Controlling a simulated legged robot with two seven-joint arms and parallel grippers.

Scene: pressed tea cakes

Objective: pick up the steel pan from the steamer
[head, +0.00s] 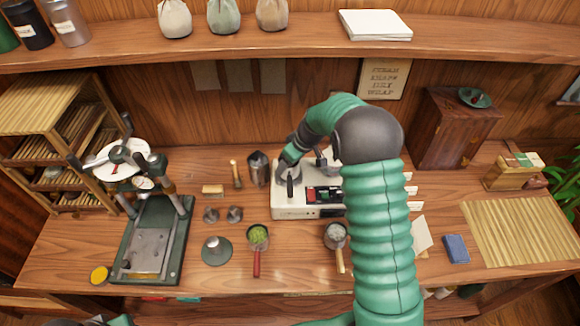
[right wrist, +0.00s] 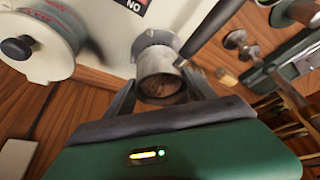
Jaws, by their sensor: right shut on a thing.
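The steamer (head: 293,207) is a white machine with a control panel, at the middle of the bench in the head view. Its white body also shows in the right wrist view (right wrist: 105,22). The steel pan (right wrist: 160,68) is a short metal cup with brown matter in it, close to a metal ring on the steamer. My right gripper (right wrist: 163,92) is shut on the pan, with one finger on each side. In the head view my right gripper (head: 290,160) is at the steamer's left part, and the pan cannot be made out there. My left gripper is out of view.
A red-handled pan of green leaves (head: 258,236) and a wooden-handled pan (head: 335,236) stand in front of the steamer. A dark jug (head: 259,168) stands left of it. A green press (head: 150,245) is farther left. A shelf (head: 300,46) runs above. My right arm hides the steamer's right side.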

